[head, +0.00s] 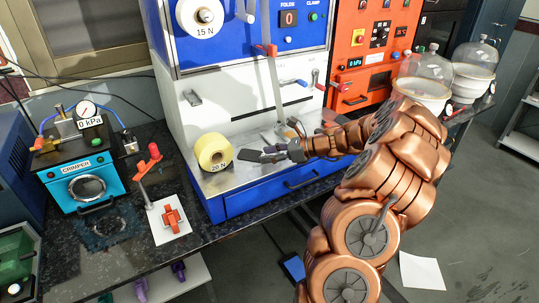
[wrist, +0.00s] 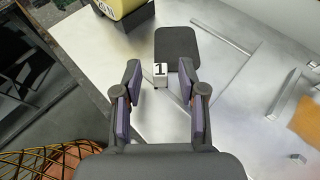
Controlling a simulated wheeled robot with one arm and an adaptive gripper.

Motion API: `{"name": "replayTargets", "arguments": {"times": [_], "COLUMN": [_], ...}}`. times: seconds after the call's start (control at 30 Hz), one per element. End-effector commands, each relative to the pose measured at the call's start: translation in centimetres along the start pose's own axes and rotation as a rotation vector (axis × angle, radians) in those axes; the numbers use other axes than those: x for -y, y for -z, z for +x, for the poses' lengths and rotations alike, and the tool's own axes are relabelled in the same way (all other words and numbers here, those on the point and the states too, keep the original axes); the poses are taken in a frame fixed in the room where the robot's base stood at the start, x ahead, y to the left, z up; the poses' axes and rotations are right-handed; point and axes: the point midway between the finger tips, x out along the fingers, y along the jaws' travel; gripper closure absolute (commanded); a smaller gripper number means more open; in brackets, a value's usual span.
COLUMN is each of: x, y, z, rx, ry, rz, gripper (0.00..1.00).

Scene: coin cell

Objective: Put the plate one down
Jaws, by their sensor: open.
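Plate one is a dark grey flat plate (wrist: 178,47) with a small white tab marked "1" (wrist: 160,70) at its near end. It appears to lie on the bare metal deck (wrist: 225,75) of the blue and white machine, beside the yellow roll. In the head view the dark plate (head: 250,156) shows just left of my gripper (head: 280,152). In the wrist view my gripper (wrist: 159,74) is open, with one finger on each side of the tab. I see gaps between the fingers and the tab. The fingertips are small in the head view.
A yellow roll marked 20 N (head: 214,153) stands left of the plate. Thin metal strips and an orange patch (wrist: 306,120) lie to the right in the wrist view. A teal crimper (head: 82,180) and a red lever stand (head: 147,172) are farther left.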

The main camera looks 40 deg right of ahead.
Motion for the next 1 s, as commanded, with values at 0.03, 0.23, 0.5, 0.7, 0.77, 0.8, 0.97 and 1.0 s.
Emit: {"name": "replayTargets", "arguments": {"times": [0.03, 0.23, 0.5, 0.7, 0.77, 0.8, 0.97, 1.0], "x": [0.0, 0.1, 0.2, 0.1, 0.1, 0.1, 0.0, 0.0], "y": [-0.1, 0.0, 0.0, 0.0, 0.0, -0.1, -0.1, -0.1], "z": [0.0, -1.7, -6.8, -10.1, -10.8, -11.1, -11.9, -12.0], "rx": [0.0, 0.0, -0.001, -0.001, -0.001, 0.0, 0.001, 0.001], "ry": [0.0, 0.005, 0.008, 0.006, 0.004, 0.002, 0.0, 0.0], "rz": [0.0, 0.0, -0.003, -0.002, -0.002, -0.001, 0.001, 0.001], "gripper": [0.59, 0.59, 0.59, 0.59, 0.59, 0.59, 0.59, 0.59]}}
